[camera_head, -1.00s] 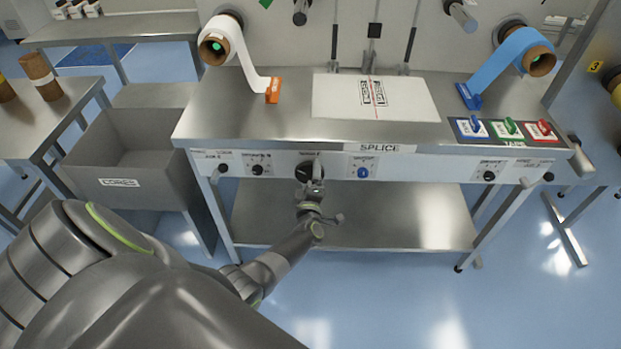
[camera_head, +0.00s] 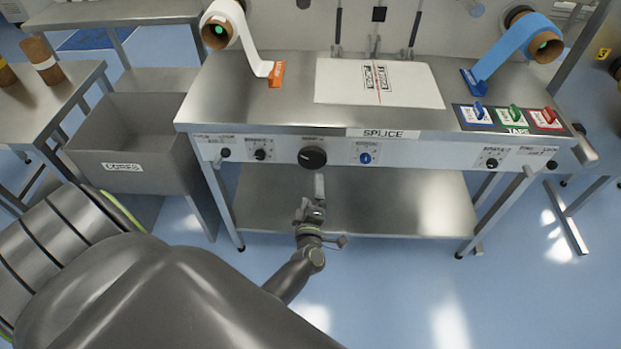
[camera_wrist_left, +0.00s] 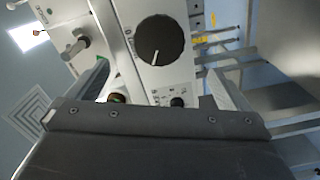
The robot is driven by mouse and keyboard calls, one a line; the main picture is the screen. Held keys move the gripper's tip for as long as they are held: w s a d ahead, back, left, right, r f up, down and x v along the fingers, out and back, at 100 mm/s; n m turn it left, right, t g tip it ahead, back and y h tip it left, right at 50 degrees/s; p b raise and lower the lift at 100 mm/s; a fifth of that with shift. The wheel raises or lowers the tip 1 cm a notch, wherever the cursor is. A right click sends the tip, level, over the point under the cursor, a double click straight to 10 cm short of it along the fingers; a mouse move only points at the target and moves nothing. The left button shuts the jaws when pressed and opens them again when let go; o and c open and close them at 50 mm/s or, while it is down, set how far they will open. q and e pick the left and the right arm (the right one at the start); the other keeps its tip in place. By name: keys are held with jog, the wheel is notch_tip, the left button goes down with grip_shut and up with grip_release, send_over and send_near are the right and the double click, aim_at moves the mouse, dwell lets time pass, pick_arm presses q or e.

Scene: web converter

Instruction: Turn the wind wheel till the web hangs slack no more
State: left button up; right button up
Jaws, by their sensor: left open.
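A large round black knob (camera_head: 312,157), the only wheel-like control here that fits the wind wheel, sits mid-left on the bench's front panel. In the left wrist view the knob (camera_wrist_left: 160,40) carries a white pointer line aimed downward. My left gripper (camera_head: 319,186) is below and in front of it, open, empty and apart from it. In the wrist view its fingers (camera_wrist_left: 165,80) stand spread on either side. A white web (camera_head: 252,50) runs from the left roll to an orange clamp; a blue web (camera_head: 500,55) runs from the right roll to a blue clamp. I see no clearly slack web.
Smaller knobs flank the wheel, among them a black one (camera_head: 260,155) and a blue one (camera_head: 365,158). A white splice plate (camera_head: 378,98) lies on the bench top. A lower shelf (camera_head: 400,200) spans beneath. A grey bin (camera_head: 95,163) stands left; the floor in front is clear.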

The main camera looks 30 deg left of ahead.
pick_arm(q)
jog(key=v, duration=0.6)
jog(key=shift+b, duration=0.4)
jog(key=shift+w, duration=0.1)
dwell(0.3)
